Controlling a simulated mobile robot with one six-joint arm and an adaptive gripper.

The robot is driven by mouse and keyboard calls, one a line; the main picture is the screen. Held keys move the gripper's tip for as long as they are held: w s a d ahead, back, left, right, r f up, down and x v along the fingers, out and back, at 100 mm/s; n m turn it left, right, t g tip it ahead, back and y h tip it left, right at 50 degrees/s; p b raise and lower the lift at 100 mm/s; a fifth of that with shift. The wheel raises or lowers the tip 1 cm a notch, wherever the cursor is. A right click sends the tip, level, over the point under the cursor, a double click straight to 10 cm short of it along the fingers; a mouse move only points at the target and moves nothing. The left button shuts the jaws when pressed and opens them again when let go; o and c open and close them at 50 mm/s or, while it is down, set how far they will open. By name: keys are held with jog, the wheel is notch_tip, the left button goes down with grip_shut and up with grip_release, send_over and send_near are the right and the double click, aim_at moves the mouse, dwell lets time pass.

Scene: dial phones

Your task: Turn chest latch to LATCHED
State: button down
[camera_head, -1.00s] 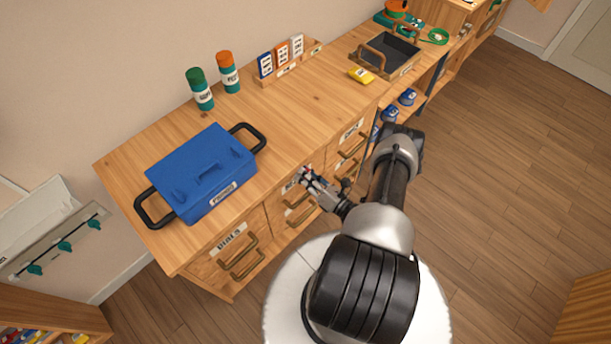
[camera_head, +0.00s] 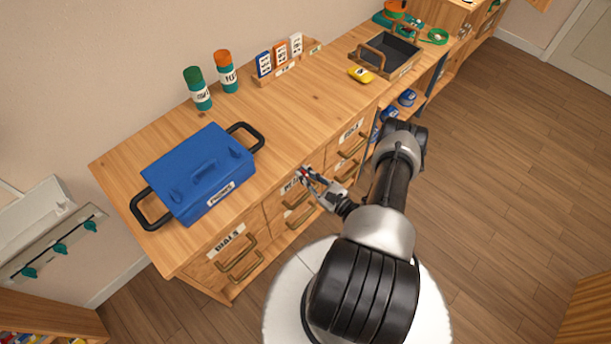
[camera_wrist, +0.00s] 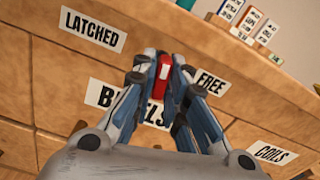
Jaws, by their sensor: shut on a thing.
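The chest latch shows in the wrist view as a small red piece (camera_wrist: 163,72) with a pale mark, on the front of the wooden chest. My gripper (camera_wrist: 165,66) is shut on it, one finger on each side. A LATCHED label (camera_wrist: 93,29) is to its upper left and a FREE label (camera_wrist: 211,83) to its right. The latch points upward in the picture, between the two labels; its pivot is hidden by my fingers. In the head view my gripper (camera_head: 303,175) is at the chest front, just below the top edge.
A BELLS label (camera_wrist: 128,103) is partly hidden behind my fingers, with a COILS label (camera_wrist: 272,154) to the right. Drawer handles (camera_head: 299,215) stick out below my gripper. A blue PHONES box (camera_head: 198,172) stands on the chest top (camera_head: 290,120), which is clear above my gripper.

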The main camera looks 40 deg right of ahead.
jog(key=n, duration=0.6)
jog(key=shift+d, duration=0.1)
jog(key=shift+n, duration=0.3)
dwell(0.3)
jog(key=c, duration=2)
grip_release()
jog(key=shift+o, duration=0.2)
jog(key=s, duration=1.2)
jog(key=shift+d, duration=0.45)
